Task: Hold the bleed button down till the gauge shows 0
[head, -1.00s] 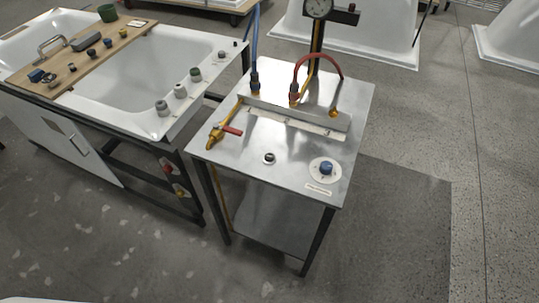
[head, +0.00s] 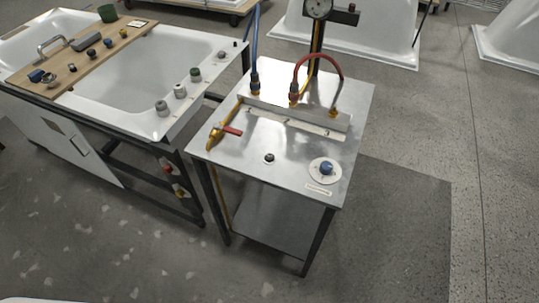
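A steel-topped bench (head: 225,160) stands in the middle of the head view. A small round black button (head: 269,158) sits near the front middle of its top. A blue knob (head: 326,168) on a round white plate is to its right, with a small label below; I cannot read which control is the bleed button. A round gauge (head: 318,9) is on a dark post behind the bench, cut by the top edge; its reading is too small to tell. Neither of my grippers is in view.
A yellow valve with a red lever (head: 230,130) lies at the bench's left edge. A blue hose (head: 254,50) and a red hose (head: 318,57) rise at the back. A bathtub (head: 135,75) with a wooden board (head: 95,58) stands left. The floor in front and right is clear.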

